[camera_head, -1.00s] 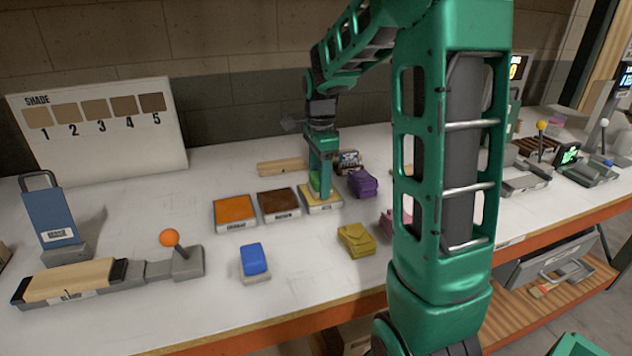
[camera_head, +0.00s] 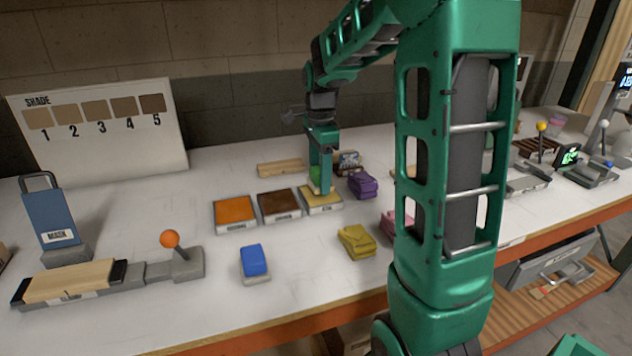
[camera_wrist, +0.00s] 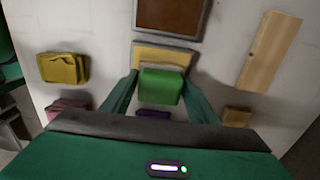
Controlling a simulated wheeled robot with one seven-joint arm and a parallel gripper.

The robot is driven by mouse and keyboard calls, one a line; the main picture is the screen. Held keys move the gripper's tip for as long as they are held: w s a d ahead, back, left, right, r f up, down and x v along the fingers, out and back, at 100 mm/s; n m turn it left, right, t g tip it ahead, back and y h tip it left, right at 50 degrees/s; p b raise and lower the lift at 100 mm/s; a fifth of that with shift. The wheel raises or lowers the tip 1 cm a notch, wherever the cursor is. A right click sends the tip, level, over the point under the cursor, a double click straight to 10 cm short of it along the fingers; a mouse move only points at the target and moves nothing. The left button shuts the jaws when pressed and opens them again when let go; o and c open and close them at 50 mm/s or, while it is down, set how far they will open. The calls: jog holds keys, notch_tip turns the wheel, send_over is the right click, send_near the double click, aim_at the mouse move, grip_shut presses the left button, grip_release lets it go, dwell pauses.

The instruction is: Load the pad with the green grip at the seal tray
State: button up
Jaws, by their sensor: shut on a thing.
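The green grip (camera_wrist: 160,86) of the pad is between my gripper's fingers in the wrist view; it also shows in the head view (camera_head: 315,174). My gripper (camera_head: 320,180) is shut on it, pointing down over the pale yellow tray (camera_head: 325,203), the rightmost of three trays in a row. In the wrist view the pad sits over or at that yellow tray (camera_wrist: 150,52). Whether the pad's underside touches the tray surface I cannot tell. The tray's label is too small to read surely.
Left of it are a brown tray (camera_head: 279,204) and an orange tray (camera_head: 235,212). Purple (camera_head: 363,185), yellow (camera_head: 356,241) and blue (camera_head: 254,260) pads stand nearby. A wood strip (camera_head: 280,168) lies behind. An orange-knobbed lever (camera_head: 170,239) is at left.

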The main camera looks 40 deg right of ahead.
jog(key=shift+r, duration=2.5)
